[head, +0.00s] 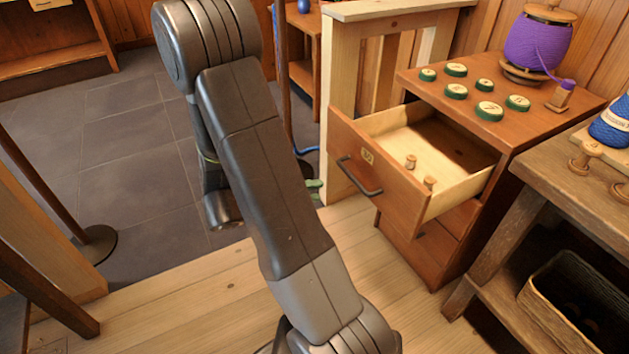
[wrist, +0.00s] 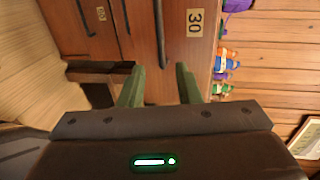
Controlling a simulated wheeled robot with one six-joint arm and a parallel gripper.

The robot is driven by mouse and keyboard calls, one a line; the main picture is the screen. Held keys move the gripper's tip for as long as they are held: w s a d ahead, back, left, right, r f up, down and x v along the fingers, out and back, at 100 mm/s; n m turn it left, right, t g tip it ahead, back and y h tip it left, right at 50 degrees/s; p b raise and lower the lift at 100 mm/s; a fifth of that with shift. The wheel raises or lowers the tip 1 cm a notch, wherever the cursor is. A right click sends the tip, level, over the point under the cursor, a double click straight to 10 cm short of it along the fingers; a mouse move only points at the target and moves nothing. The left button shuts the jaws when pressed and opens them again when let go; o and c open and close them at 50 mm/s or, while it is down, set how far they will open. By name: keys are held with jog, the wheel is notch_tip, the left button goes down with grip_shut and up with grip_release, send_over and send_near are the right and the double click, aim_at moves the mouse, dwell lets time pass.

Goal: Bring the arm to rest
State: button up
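My arm crosses the middle of the head view, folded down from an upper joint. My gripper shows in the wrist view (wrist: 158,80) with its two green fingers apart and nothing held between them. In the head view only a little green of my gripper (head: 315,188) shows past the arm; the rest is hidden. It is left of the open drawer (head: 385,170), apart from its dark handle (head: 360,177). The drawer front with its 30 label also shows in the wrist view (wrist: 205,50), beyond the fingertips.
The cabinet top (head: 430,84) carries several green-rimmed discs and a purple yarn spool (head: 537,43). A bench (head: 560,165) stands at right. A post base (head: 95,244) stands at left. Floor between is clear.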

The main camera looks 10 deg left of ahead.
aim_at(354, 181)
jog(key=b+x, duration=0.2)
jog(key=x, duration=1.2)
jog(key=shift+r, duration=0.15)
jog(key=shift+s+r, duration=0.1)
